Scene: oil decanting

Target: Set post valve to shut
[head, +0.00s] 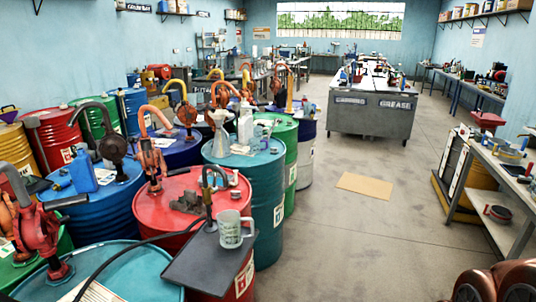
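A slim dark post (208,205) with a hooked spout stands at the front of the red drum. A glass mug (235,229) is beside it on a dark flat tray (192,266). A black hose (128,247) runs from near the post's foot to the lower left. A valve on the post is too small to make out, and I cannot tell its setting.
Red (170,240), teal (262,215) and blue (103,212) drums with hand pumps crowd the left. The concrete floor is open to the right, with a cardboard sheet (364,186). A grey workbench (370,122) stands behind; a side bench (508,170) is at right.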

